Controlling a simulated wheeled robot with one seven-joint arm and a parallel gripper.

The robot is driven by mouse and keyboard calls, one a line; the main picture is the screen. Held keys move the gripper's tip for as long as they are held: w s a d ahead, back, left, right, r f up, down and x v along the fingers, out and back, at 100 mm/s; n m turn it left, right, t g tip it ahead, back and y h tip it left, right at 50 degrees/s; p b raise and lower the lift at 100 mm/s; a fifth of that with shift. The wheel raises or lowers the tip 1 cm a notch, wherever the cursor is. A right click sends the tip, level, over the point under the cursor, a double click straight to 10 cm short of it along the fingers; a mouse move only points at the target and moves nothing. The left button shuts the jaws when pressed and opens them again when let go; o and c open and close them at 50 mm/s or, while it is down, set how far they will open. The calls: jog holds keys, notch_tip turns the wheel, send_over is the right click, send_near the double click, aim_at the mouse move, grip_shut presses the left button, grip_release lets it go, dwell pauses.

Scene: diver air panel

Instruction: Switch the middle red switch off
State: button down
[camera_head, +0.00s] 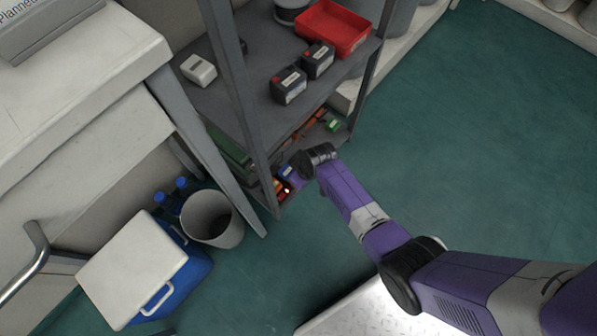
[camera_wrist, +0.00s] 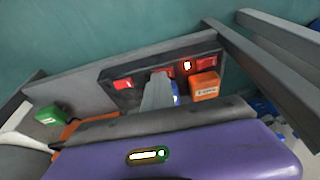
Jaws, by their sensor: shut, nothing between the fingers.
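In the wrist view a dark panel (camera_wrist: 133,72) lies on the lower shelf with red switches in a row. The left red switch (camera_wrist: 122,83) is in clear view. The middle red switch (camera_wrist: 168,72) is mostly hidden behind my gripper (camera_wrist: 159,82). The right red switch (camera_wrist: 206,62) shows beyond it. A bright lit spot (camera_wrist: 187,65) glows between the middle and right switches. My gripper is shut and empty, its tip in front of the middle switch; I cannot tell whether it touches. In the head view an orange glow (camera_head: 287,189) shows beside my wrist.
An orange box (camera_wrist: 205,87) stands close right of my gripper, with a blue item (camera_wrist: 176,98) beside it. A green box (camera_wrist: 52,114) lies left. Shelf posts (camera_head: 240,100) and the upper shelf (camera_head: 245,97) hem in the arm. Open floor (camera_head: 470,130) lies right.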

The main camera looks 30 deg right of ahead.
jog(key=shift+s+a+f, duration=0.2)
jog(key=shift+a+f, duration=0.05)
jog(key=shift+a, duration=0.2)
jog(key=shift+s+a+f, duration=0.2)
jog(key=shift+a+f, duration=0.05)
jog(key=shift+a, duration=0.15)
jog(key=shift+r, duration=0.1)
jog(key=shift+r+p, duration=0.3)
jog(key=shift+p, duration=0.1)
jog(key=r+p, duration=0.1)
jog(key=d+r+p, duration=0.1)
jog(key=r+p, duration=0.2)
jog(key=r, duration=0.1)
jog(key=shift+w+d, duration=0.3)
jog(key=shift+w, duration=0.1)
jog(key=d+p+v, duration=0.1)
jog(key=p+v, duration=0.4)
jog(key=v, duration=0.4)
jog(key=shift+d, duration=0.3)
jog(key=shift+w, duration=0.15)
